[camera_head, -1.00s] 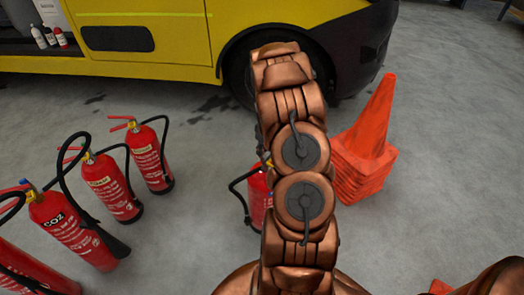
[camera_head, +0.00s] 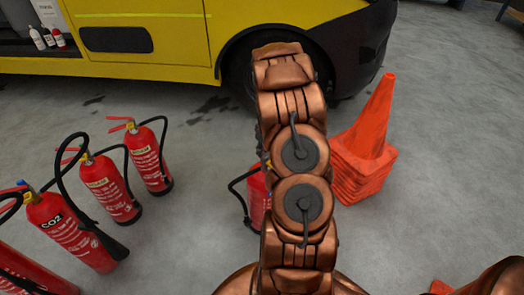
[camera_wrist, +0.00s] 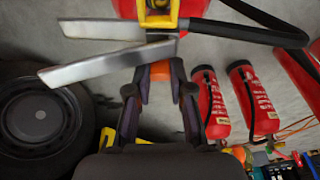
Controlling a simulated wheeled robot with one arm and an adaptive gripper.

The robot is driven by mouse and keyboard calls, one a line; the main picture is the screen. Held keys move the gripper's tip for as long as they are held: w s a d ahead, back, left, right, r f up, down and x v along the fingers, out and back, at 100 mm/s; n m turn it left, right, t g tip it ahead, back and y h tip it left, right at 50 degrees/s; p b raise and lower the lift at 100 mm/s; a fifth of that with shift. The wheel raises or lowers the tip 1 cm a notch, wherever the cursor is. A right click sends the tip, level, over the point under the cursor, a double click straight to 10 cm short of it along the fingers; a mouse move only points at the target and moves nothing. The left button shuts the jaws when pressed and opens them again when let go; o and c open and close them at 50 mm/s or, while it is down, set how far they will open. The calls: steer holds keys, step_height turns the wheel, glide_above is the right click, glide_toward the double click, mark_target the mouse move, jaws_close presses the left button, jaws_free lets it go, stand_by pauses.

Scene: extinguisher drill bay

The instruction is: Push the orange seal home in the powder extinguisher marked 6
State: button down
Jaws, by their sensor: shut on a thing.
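In the wrist view my gripper (camera_wrist: 160,80) is shut on a small orange seal (camera_wrist: 160,70). The seal sits at the fingertips, close below the head of a red extinguisher (camera_wrist: 128,8) with a yellow collar and two silver levers. I cannot tell whether the seal touches the head. No 6 mark is readable on this extinguisher. In the head view a red extinguisher (camera_head: 257,199) stands mostly hidden behind my copper arm, and my gripper is hidden there too.
Several red extinguishers stand at the left, one marked CO2 (camera_head: 62,226). A stack of orange cones (camera_head: 368,150) stands right of my arm. A yellow vehicle (camera_head: 150,40) is behind, its wheel (camera_wrist: 40,115) at left in the wrist view. Floor between is clear.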

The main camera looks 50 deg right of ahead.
steer(key=c, duration=1)
jaws_free()
steer(key=shift+o, duration=0.2)
steer(key=shift+r, duration=0.1)
steer(key=v, duration=1.1)
steer(key=shift+r, duration=0.4)
